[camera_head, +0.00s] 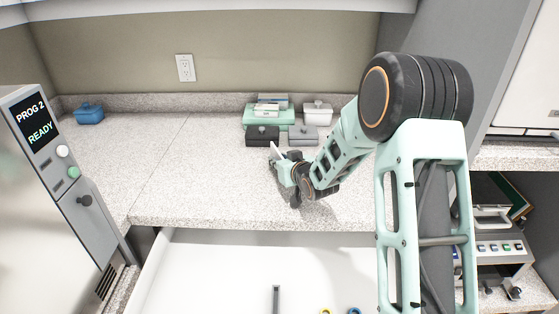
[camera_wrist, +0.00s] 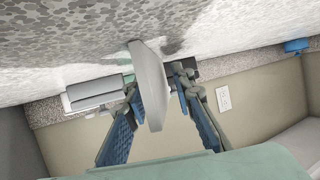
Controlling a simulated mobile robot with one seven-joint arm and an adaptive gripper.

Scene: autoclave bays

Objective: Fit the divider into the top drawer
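My gripper (camera_head: 279,163) is over the counter in front of the small boxes. It is shut on a pale, thin plate, which looks like the divider (camera_head: 275,150). In the wrist view the divider (camera_wrist: 150,85) stands between the two blue-padded fingers of my gripper (camera_wrist: 157,105) and reaches beyond their tips. In the head view the divider is tilted, and its lower part is hidden by the gripper. The open white drawer (camera_head: 200,270) is below the counter's front edge, nearer than my gripper. A narrow grey upright piece (camera_head: 276,298) shows inside it.
A black box (camera_head: 262,136), a grey box (camera_head: 303,136), a white box (camera_head: 317,113) and a green tray (camera_head: 252,115) stand at the back of the counter. A blue box (camera_head: 89,113) is far left. Yellow and blue rings (camera_head: 354,311) show in the drawer.

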